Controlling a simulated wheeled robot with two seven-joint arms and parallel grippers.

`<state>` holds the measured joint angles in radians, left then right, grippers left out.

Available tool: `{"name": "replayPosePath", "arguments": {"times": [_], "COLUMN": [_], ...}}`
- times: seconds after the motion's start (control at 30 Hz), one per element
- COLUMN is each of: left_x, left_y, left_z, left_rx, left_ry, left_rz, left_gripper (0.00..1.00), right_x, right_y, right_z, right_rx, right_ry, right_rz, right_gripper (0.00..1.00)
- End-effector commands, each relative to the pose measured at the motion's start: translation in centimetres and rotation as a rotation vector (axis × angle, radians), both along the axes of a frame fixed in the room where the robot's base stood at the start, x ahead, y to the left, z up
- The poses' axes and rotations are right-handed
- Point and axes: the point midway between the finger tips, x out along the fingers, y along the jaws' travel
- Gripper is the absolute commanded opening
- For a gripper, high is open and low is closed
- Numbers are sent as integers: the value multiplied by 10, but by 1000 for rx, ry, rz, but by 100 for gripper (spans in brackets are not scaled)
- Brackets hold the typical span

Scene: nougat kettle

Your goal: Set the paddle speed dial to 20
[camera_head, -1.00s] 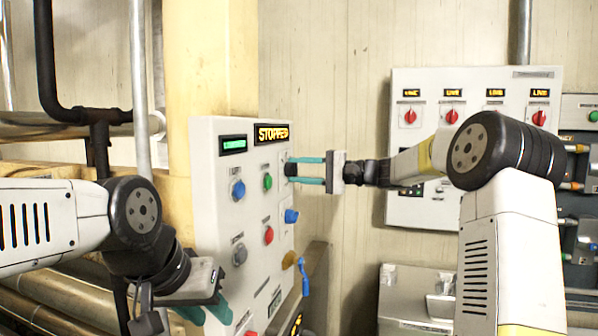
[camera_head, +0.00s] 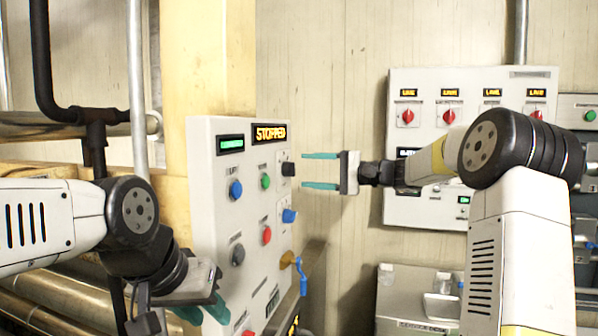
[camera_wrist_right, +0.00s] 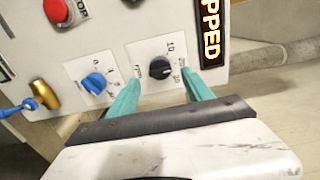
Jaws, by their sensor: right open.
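The dial is a black round knob (camera_head: 288,169) on a white plate at the right edge of the white control panel (camera_head: 210,180). The right wrist view shows the knob (camera_wrist_right: 160,68) with printed numbers around it, one reading 10. Its exact setting is too small to read. My right gripper (camera_head: 304,171) is open, its teal fingers level with the knob and just to the right of it, apart from it. In the wrist view its fingertips (camera_wrist_right: 160,79) lie on either side of the knob. My left gripper (camera_head: 204,312) hangs low in front of the panel, fingers apart and empty.
The panel also holds an orange display (camera_head: 270,133) reading STOPPED, a green display (camera_head: 231,144), several coloured buttons and a blue knob (camera_head: 289,215) below the dial. A blue-handled brass valve (camera_head: 289,259) juts out lower down. Another panel (camera_head: 425,90) stands behind my right arm.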

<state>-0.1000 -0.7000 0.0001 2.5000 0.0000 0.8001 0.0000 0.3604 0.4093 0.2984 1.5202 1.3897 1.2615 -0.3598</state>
Motion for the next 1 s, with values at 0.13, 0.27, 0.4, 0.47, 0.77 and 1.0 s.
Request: {"name": "replayPosePath", "arguments": {"times": [0.13, 0.27, 0.4, 0.47, 0.77, 1.0], "left_x": [0, 0, 0, 0, 0, 0], "left_y": [0, 0, 0, 0, 0, 0], "left_z": [0, 0, 0, 0, 0, 0], "left_rx": [0, 0, 0, 0, 0, 0], "left_ry": [0, 0, 0, 0, 0, 0], "left_rz": [0, 0, 0, 0, 0, 0], "left_gripper": [34, 34, 34, 34, 34, 34], "right_x": [-7, -11, -12, -12, -36, -148], "right_y": [-22, -32, -34, -34, -15, 11], "right_z": [0, 0, 0, 0, -8, -59], "right_rx": [-1, 0, 0, 0, -102, -559], "right_ry": [0, 1, 1, 1, 19, 54], "right_rz": [-1, 0, 2, 2, 21, 43], "right_gripper": [59, 59, 59, 59, 59, 59]}}
